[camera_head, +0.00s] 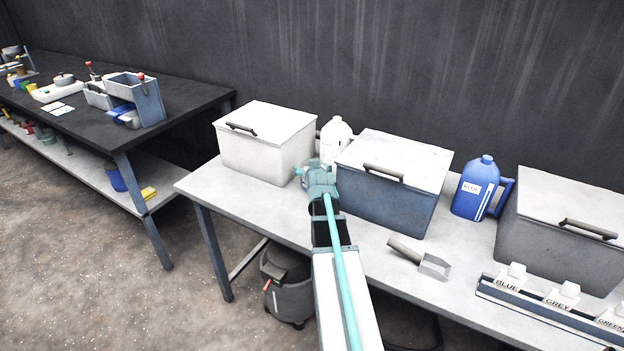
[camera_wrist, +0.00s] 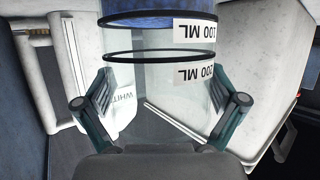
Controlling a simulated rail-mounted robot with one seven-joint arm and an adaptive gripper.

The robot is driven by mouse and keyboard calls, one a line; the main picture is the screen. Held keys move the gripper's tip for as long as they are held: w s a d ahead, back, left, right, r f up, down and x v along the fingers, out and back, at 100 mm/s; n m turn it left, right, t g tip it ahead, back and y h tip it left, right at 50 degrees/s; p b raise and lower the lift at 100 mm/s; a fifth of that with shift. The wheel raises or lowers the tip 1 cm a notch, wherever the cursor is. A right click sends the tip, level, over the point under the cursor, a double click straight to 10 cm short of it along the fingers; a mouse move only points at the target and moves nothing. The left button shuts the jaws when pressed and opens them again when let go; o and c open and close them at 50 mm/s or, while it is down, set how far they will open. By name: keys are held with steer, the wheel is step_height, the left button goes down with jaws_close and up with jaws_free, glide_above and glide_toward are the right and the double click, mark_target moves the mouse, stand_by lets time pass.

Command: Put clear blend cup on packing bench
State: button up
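The clear blend cup (camera_wrist: 150,75) is in the wrist view, with "100 ML" and "200 ML" labels that read upside down and a blue area at its far end. My gripper (camera_wrist: 165,95) has one finger on each side of the cup, and both appear to touch its wall. In the head view my gripper (camera_head: 318,178) is over the light table, between a white lidded bin and a blue lidded bin. The cup is hard to make out there. No bench is labelled as the packing bench; a dark-topped bench (camera_head: 190,92) stands at the left.
The light table (camera_head: 262,192) holds the white bin (camera_head: 262,150), a white jug (camera_head: 335,135), the blue bin (camera_head: 385,205), a blue jug (camera_head: 475,188), a scoop (camera_head: 425,262) and a labelled rack (camera_head: 540,309). The dark bench carries a grey machine (camera_head: 148,100) and small items.

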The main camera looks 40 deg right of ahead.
steer(key=c, duration=0.9)
